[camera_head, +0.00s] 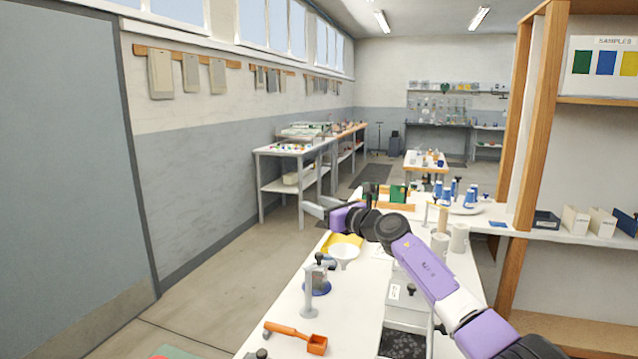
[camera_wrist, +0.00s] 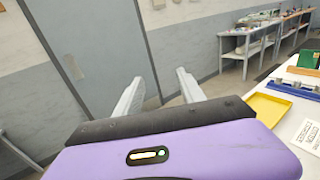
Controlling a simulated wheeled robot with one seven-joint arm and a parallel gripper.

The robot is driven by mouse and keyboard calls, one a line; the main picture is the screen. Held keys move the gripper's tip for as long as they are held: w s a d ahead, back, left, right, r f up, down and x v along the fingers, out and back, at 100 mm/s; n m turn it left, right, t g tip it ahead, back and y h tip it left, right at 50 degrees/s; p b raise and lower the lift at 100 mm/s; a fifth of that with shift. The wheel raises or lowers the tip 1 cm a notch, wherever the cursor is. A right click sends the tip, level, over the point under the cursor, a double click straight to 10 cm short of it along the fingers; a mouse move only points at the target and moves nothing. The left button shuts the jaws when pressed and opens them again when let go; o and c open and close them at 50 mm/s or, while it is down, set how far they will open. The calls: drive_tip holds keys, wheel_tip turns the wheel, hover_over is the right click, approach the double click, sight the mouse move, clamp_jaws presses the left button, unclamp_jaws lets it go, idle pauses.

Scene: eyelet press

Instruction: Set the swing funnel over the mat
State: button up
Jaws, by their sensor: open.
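A white funnel-shaped bowl (camera_head: 344,252) stands out beside a grey post with a dark top (camera_head: 309,300) on the white bench; I take it for the swing funnel, but cannot tell how it is joined to the post. My gripper (camera_head: 313,205) is beyond the funnel, above the bench's far left edge, apart from everything. In the wrist view, its two grey fingers (camera_wrist: 160,92) are spread with nothing between them. The funnel does not show there.
A yellow tray (camera_head: 345,240) lies behind the funnel and also shows in the wrist view (camera_wrist: 268,112). White cups (camera_head: 459,238) and blue bottles (camera_head: 447,190) stand at right. The floor left of the bench is mostly clear.

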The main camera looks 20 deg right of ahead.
wheel_tip(320, 180, up, 5)
idle(0.3)
